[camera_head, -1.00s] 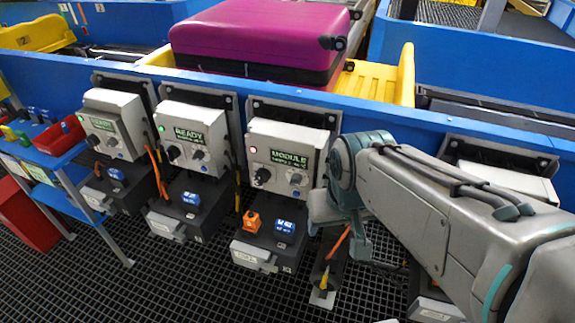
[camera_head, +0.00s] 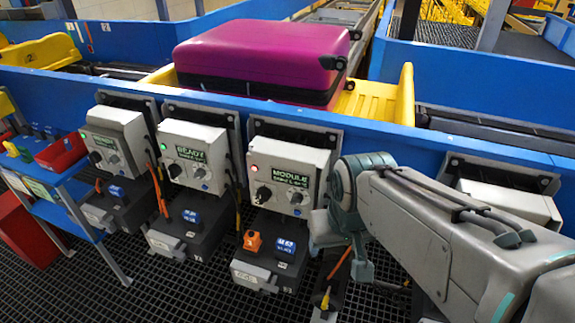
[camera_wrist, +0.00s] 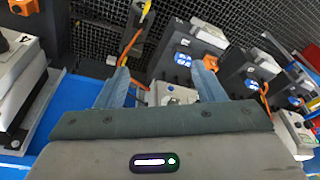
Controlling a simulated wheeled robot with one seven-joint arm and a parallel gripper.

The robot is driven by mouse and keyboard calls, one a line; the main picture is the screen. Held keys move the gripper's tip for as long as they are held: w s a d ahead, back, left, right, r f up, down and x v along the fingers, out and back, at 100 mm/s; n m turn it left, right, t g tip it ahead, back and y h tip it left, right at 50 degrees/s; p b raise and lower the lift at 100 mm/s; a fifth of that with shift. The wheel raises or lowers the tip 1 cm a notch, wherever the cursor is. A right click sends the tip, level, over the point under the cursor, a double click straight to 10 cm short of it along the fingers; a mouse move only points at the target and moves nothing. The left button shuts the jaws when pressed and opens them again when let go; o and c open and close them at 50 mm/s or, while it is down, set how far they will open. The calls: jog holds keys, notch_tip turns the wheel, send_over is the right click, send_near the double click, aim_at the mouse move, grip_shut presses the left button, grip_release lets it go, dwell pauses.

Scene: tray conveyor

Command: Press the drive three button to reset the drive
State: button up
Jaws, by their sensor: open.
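A light grey control box whose display reads MODULE (camera_head: 289,178) is third from the left on the blue conveyor side. It has a small lit lamp (camera_head: 254,168), a black knob (camera_head: 263,194) and a grey knob (camera_head: 295,196). A dark unit below it carries an orange block (camera_head: 252,241) and a blue block (camera_head: 285,249). My gripper hangs right of this box in the head view, its fingers not clear there. In the wrist view my gripper (camera_wrist: 162,83) is open and empty. A grey panel (camera_wrist: 181,96) shows beyond and between its fingers; I cannot tell which drive it is.
Boxes reading READY (camera_head: 194,150) and another (camera_head: 114,140) stand to the left. A fourth box (camera_head: 510,203) is partly behind my arm. A magenta suitcase (camera_head: 262,55) lies on a yellow tray (camera_head: 385,100). Orange cables hang between boxes. A blue stand (camera_head: 65,205) is at left.

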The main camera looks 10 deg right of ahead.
grip_shut()
dwell(1.8)
